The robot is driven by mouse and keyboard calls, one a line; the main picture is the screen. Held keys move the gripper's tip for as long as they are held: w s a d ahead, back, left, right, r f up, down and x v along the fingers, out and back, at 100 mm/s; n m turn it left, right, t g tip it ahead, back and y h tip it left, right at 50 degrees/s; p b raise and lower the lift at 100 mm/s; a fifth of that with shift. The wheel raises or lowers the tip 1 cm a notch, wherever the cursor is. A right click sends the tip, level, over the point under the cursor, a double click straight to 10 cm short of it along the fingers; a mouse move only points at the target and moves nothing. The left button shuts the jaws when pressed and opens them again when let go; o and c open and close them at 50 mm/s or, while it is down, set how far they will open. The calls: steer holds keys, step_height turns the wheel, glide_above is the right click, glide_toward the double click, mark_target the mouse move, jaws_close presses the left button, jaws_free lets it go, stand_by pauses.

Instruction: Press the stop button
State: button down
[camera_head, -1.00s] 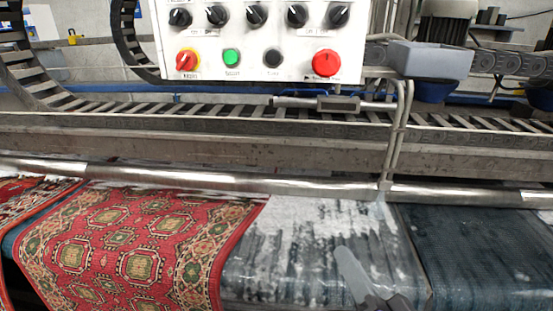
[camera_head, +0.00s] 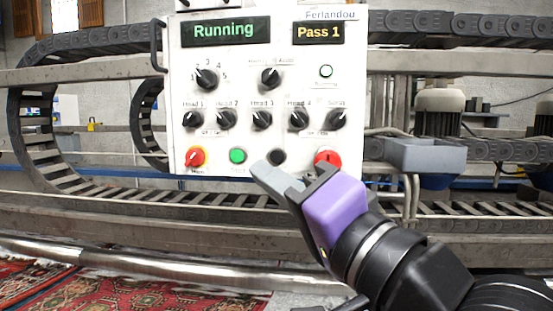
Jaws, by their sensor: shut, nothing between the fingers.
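A white control panel (camera_head: 215,105) stands ahead of me in the head view. In its bottom row are a red-and-yellow knob (camera_head: 195,157), a lit green button (camera_head: 237,156), a black button (camera_head: 277,157) and a large red button (camera_head: 329,157). Their labels are too small to read surely, so I cannot tell by label which one is stop. My gripper (camera_head: 262,170) is shut and empty, its grey fingertips just below and left of the black button. Whether they touch the panel I cannot tell. My gripper's body partly covers the red button from below.
The panel's displays read "Running" (camera_head: 225,31) and "Pass 1" (camera_head: 319,33). Several black knobs sit above the buttons. A grey box (camera_head: 425,155) and a motor (camera_head: 439,113) stand right of the panel. A metal roller (camera_head: 150,267) and red rug (camera_head: 120,297) lie below.

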mark_target(280, 163)
steer(key=shift+w+d+b, duration=0.2)
steer(key=shift+w+b, duration=0.55)
steer(key=shift+w, duration=4.5)
steer(key=shift+s+p, duration=0.15)
steer(key=shift+p, duration=0.2)
steer(key=shift+s, duration=0.7)
